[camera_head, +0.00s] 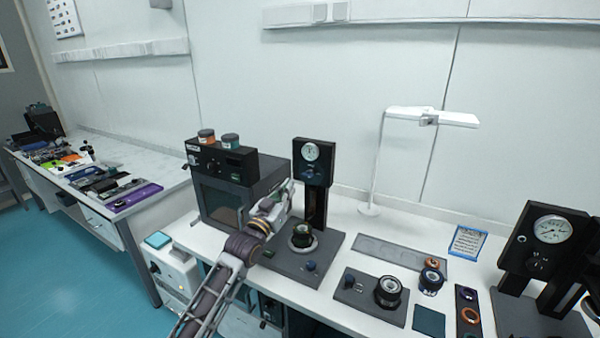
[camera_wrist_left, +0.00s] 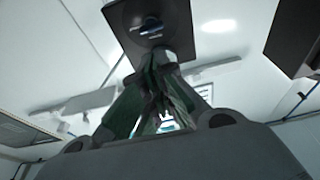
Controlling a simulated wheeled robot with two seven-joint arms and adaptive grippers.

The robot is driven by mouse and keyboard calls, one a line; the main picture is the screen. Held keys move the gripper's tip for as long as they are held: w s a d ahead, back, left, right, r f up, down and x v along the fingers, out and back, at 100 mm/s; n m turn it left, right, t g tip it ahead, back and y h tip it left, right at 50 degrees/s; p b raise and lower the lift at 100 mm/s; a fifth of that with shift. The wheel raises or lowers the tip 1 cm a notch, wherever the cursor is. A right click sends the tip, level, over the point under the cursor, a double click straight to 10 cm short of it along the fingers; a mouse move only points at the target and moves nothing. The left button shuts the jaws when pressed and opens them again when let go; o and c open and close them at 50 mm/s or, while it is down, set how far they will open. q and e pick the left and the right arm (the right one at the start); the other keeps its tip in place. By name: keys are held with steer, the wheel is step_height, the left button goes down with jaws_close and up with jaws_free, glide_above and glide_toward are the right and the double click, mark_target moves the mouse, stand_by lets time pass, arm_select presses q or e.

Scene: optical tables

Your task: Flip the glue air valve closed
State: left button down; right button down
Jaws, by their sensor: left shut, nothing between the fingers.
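A dark station with a round white gauge (camera_head: 311,152) stands on the bench at the centre of the head view. A small blue valve handle (camera_head: 311,172) sits on its panel below the gauge. In the left wrist view the dark panel with the valve handle (camera_wrist_left: 151,28) is just beyond the fingertips, and the handle lies roughly crosswise. My left gripper (camera_head: 290,186) is shut and empty, just left of and slightly below the valve; it also shows in the left wrist view (camera_wrist_left: 158,62). I cannot tell whether it touches the panel. My right gripper is out of view.
A dark oven-like box (camera_head: 225,200) with two jars on top stands left of the station. A dark-topped round part (camera_head: 302,236) sits on the station's base. A second gauge station (camera_head: 548,235) stands at the right. A white lamp (camera_head: 432,116) rises behind the bench.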

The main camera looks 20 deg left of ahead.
arm_select(q)
steer(key=r, duration=0.2)
steer(key=shift+w+a+r+t, duration=0.1)
steer(key=shift+a+r+t, duration=0.25)
steer(key=shift+t, duration=0.05)
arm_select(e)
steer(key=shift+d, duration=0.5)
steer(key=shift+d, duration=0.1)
arm_select(q)
steer(key=shift+w, duration=0.1)
